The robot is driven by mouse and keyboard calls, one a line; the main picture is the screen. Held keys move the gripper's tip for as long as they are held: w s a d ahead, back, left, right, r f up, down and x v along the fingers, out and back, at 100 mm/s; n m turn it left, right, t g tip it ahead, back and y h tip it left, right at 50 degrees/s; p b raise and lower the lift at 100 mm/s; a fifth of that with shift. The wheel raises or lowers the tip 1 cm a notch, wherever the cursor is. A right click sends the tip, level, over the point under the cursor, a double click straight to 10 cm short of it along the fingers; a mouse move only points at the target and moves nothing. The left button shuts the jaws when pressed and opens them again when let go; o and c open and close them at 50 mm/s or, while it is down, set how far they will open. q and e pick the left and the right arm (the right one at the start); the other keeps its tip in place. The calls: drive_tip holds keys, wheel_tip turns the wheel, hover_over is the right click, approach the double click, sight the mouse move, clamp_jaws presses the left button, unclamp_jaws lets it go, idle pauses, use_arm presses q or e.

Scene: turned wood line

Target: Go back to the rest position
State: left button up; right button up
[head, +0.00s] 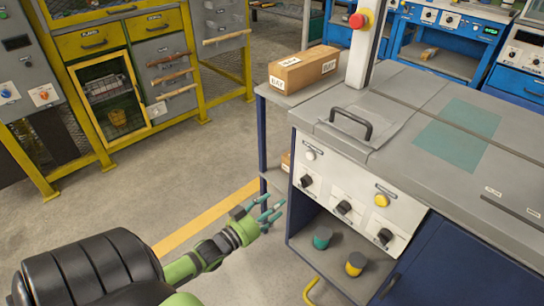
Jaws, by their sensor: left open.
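My left gripper (268,211) is at the lower middle of the head view, on a green and black arm that comes in from the lower left. Its teal fingers are spread apart with nothing between them. It is in the air over the grey floor, just left of the grey workbench (385,150) with the knob panel, and does not appear to touch it. My right gripper is outside the view.
A cardboard box (303,69) sits on a side shelf at the bench's back left. A teal knob (322,237) and a yellow knob (355,264) stand in the bench's open bay. Yellow-framed cabinets (130,60) stand at the back left. The floor between (190,150) is clear.

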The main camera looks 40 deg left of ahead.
use_arm(q)
drive_tip(key=shift+f, duration=0.15)
idle(0.3)
drive_tip(key=s+d+f+n+g+y+p, duration=0.1)
drive_tip(key=s+d+f+g+y+p, duration=0.15)
drive_tip(key=s+f+g+p, duration=0.95)
drive_tip(key=s+d+f+g+p, duration=0.1)
drive_tip(key=s+d+f, duration=0.2)
drive_tip(key=s, duration=0.5)
drive_tip(key=s+d+f+g+h+p, duration=0.1)
drive_tip(key=s+d+f, duration=0.3)
drive_tip(key=s, duration=0.4)
drive_tip(key=s+d+f+m+g+p, duration=0.1)
drive_tip(key=s+d+f+g+p, duration=0.1)
drive_tip(key=s, duration=0.7)
wheel_tip(320, 180, down, 2)
drive_tip(key=d+g, duration=0.1)
drive_tip(key=d, duration=0.1)
drive_tip(key=shift+d+p, duration=0.35)
drive_tip(key=shift+p, duration=0.05)
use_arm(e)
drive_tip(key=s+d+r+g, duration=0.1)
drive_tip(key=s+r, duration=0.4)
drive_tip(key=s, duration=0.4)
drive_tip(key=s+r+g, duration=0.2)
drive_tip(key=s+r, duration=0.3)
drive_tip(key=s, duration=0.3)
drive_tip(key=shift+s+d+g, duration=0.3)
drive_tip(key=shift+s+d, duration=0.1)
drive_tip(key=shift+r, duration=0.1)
